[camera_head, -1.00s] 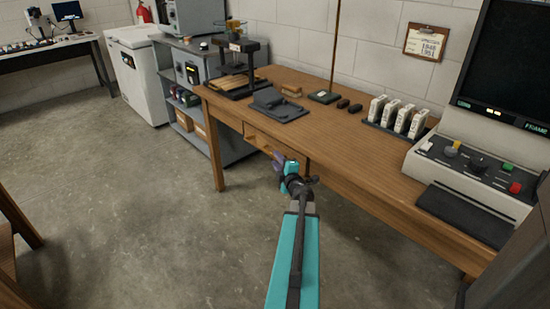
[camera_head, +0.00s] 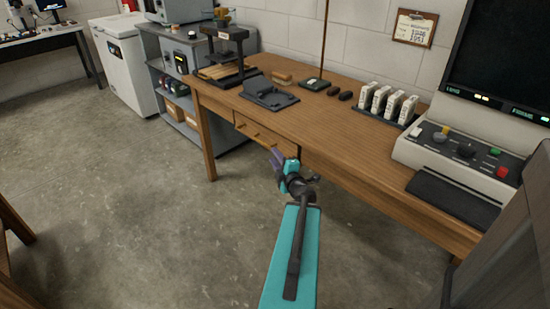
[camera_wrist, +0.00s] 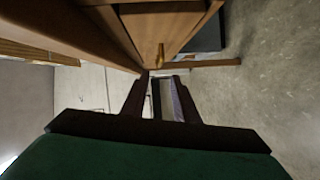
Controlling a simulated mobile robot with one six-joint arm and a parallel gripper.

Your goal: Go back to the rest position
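My gripper (camera_head: 275,160) is at the end of my teal arm, low in front of the wooden bench (camera_head: 330,135), near its drawer (camera_head: 258,136). In the wrist view, the two dark fingers of my gripper (camera_wrist: 160,80) stand apart. I see nothing held between them. The brass drawer knob (camera_wrist: 160,52) shows just beyond the fingertips, and I cannot tell its exact distance from them.
On the bench are a dark flat device (camera_head: 268,95), a rack of white boxes (camera_head: 388,104) and a reader console (camera_head: 460,152) with coloured buttons. A grey shelf unit (camera_head: 178,75) and a white freezer (camera_head: 125,70) stand behind left. The concrete floor (camera_head: 110,190) at left is open.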

